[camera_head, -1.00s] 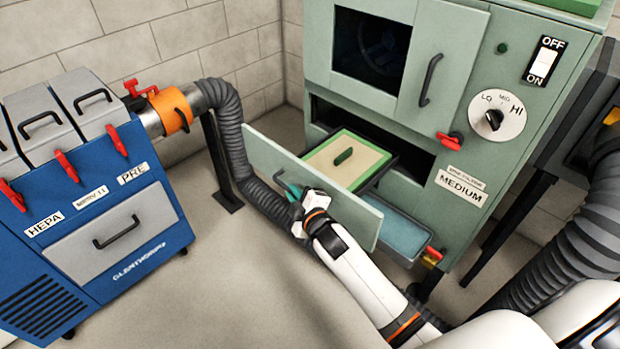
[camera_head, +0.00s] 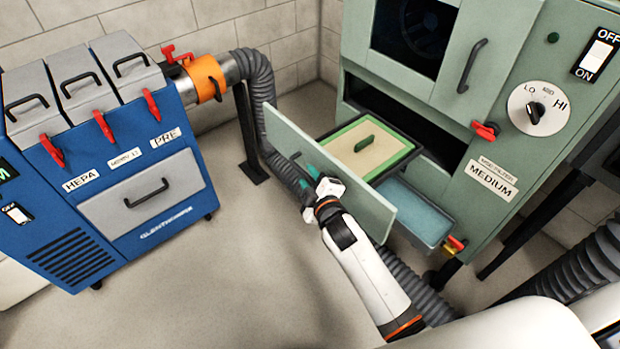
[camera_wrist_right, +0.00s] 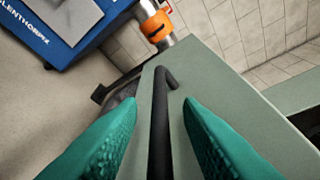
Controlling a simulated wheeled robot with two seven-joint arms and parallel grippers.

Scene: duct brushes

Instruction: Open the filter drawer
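The filter drawer, with its pale green front panel (camera_head: 362,200), stands pulled out of the green cabinet (camera_head: 455,140). A green-framed tan filter (camera_head: 385,155) with a green grip lies in it, behind the panel. My right gripper (camera_head: 306,171) is at the outer face of the panel. In the right wrist view its two teal fingers (camera_wrist_right: 160,108) are apart, one on each side of the black drawer handle (camera_wrist_right: 158,140), with gaps showing between fingers and handle. In the head view the handle is mostly hidden by the gripper. My left gripper is not in view.
A blue bin (camera_head: 415,210) sits below the drawer. A grey corrugated hose (camera_head: 262,85) runs behind and below the panel and my right arm. A blue filter unit (camera_head: 110,190) stands at the left. The floor (camera_head: 225,260) between them is clear.

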